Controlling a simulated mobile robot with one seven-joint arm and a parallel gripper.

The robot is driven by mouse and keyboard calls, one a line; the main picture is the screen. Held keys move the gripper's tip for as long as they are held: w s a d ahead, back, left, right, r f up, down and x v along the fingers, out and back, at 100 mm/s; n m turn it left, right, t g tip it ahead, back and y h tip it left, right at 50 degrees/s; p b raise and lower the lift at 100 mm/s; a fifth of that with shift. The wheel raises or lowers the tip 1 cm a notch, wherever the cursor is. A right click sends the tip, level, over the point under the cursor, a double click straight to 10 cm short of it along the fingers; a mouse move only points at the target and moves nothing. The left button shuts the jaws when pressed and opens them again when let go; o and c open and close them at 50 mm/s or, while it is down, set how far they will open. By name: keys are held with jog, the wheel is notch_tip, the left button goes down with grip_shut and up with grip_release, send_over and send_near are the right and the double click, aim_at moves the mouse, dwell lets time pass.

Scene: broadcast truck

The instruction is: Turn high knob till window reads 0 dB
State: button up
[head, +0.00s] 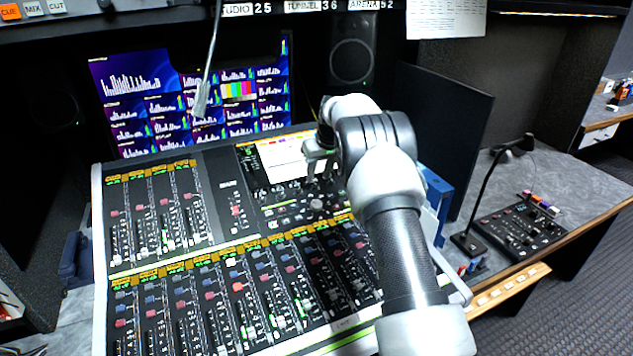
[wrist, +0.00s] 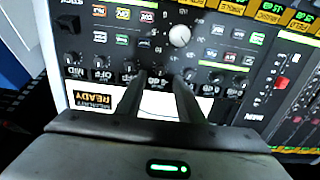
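The row of small dark knobs (wrist: 215,77) lies below the console's screen, with small dark windows beside them. The wrist view shows the panel upside down; one window (wrist: 75,72) seems to read MID and another (wrist: 101,75) OFF. I cannot make out which knob is the high one or any dB value. My gripper (wrist: 159,76) points down at this row with its fingers apart. A dark knob shows between or just beyond the fingertips; I cannot tell whether they touch it. In the head view my gripper (head: 312,174) is over the console's upper part, hiding some knobs.
The mixing console (head: 224,248) has many faders and coloured buttons. Its white screen (head: 280,160) stands just behind the knobs. A pale round knob (wrist: 179,36) is near the row. A dark panel (head: 440,130), a speaker (head: 351,50) and a gooseneck lamp (head: 490,180) stand around.

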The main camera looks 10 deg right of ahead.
aim_at(315, 184)
jog(key=shift+x, duration=2.3)
jog(key=shift+r, duration=0.1)
jog(key=shift+c, duration=0.3)
grip_shut()
